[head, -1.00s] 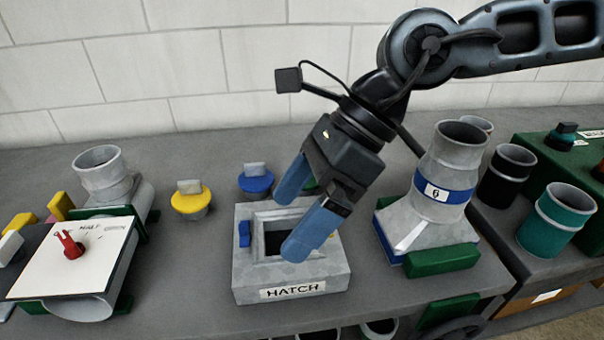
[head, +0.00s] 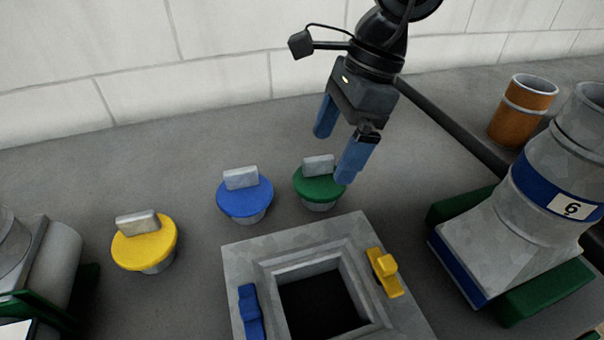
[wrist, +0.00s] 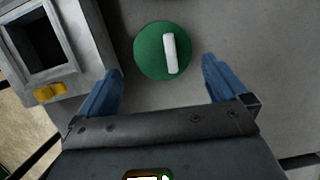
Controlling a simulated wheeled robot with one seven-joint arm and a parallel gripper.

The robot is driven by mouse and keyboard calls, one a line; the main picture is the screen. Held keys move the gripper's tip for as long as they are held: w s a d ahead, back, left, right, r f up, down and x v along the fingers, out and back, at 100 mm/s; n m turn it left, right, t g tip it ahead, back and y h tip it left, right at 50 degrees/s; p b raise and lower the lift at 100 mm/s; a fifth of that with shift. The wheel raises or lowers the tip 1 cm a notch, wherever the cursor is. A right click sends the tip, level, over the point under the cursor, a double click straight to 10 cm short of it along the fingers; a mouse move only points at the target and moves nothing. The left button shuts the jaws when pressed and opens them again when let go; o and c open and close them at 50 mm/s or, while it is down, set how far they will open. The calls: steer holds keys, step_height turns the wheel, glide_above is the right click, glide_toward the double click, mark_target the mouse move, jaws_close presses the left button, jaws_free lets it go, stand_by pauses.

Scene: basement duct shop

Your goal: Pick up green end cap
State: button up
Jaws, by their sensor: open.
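The green end cap (head: 313,187) stands on the grey bench behind the hatch block, with a pale grey upright tab on top. In the wrist view the green end cap (wrist: 152,56) lies ahead of the fingertips, roughly centred between them. My gripper (head: 340,152) is open and empty, its blue fingers above and slightly behind the cap in the head view. The right finger overlaps the cap's right edge in that view; I cannot tell contact there. The wrist view shows both fingers (wrist: 162,82) apart from the cap.
A blue end cap (head: 244,198) stands just left of the green one, and a yellow end cap (head: 144,247) further left. The hatch block (head: 249,262) with a dark square opening is in front. A grey duct fitting (head: 512,225) stands at right. The bench behind the caps is clear.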

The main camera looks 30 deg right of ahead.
mark_target(317, 179)
steer(key=shift+w+f, duration=0.3)
steer(key=shift+a+f, duration=0.1)
steer(key=shift+f, duration=0.2)
steer(key=shift+x, duration=3.4)
steer(key=shift+s+a, duration=0.1)
steer(key=shift+a, duration=0.05)
steer(key=c, duration=0.7)
steer(key=shift+r, duration=0.1)
